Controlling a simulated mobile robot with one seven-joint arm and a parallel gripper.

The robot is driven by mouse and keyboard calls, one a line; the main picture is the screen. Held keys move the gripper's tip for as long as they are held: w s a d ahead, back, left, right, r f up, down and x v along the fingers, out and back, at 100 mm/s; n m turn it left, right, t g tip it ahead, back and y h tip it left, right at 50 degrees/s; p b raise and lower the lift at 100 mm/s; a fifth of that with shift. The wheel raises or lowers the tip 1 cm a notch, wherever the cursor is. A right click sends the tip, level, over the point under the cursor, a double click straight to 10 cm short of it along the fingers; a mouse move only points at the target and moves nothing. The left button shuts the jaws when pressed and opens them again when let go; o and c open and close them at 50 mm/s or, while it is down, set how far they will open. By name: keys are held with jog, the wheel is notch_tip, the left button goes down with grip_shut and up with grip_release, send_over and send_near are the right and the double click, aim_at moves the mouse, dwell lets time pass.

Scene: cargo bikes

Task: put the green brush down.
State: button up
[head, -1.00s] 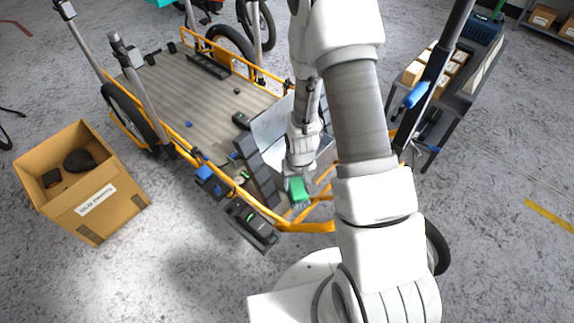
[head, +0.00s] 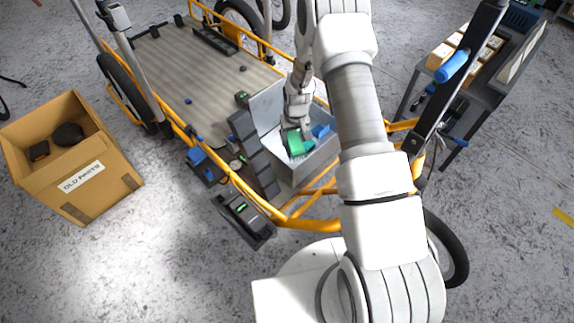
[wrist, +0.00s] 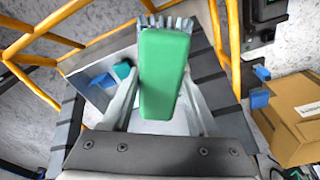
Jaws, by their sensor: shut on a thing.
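The green brush (head: 296,144) is in my gripper (head: 294,131), over the open grey box (head: 262,102) on the cargo bike. I cannot tell whether the brush touches the box floor. In the wrist view the fingers (wrist: 160,106) are on both sides of the green brush (wrist: 163,76), and its grey bristles point to the top of the picture. A blue thing (head: 320,130) lies in the box beside the brush, with a teal thing close to it in the wrist view (wrist: 122,70). My gripper hides part of the box floor.
A cardboard box (head: 82,183) marked "OLD PARTS" with dark things in it stands on the floor at the left. The bike's wooden deck (head: 185,85) is mostly clear. A dark ribbed wall (head: 252,150) borders the grey box. A grey cart (head: 490,75) with small boxes stands at the right.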

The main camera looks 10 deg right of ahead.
jog(key=n+b, duration=0.1)
jog(key=b, duration=1)
send_over(287, 157)
notch_tip(287, 157, down, 14)
jog(key=f+b, duration=0.1)
jog(key=f, duration=0.2)
jog(key=f+b, duration=0.1)
jog(key=f, duration=0.2)
jog(key=f+b, duration=0.1)
jog(key=f, duration=0.2)
jog(key=shift+s+f+b, duration=0.3)
jog(key=shift+f+b, duration=0.05)
jog(key=shift+f, duration=0.1)
jog(key=o, duration=1.2)
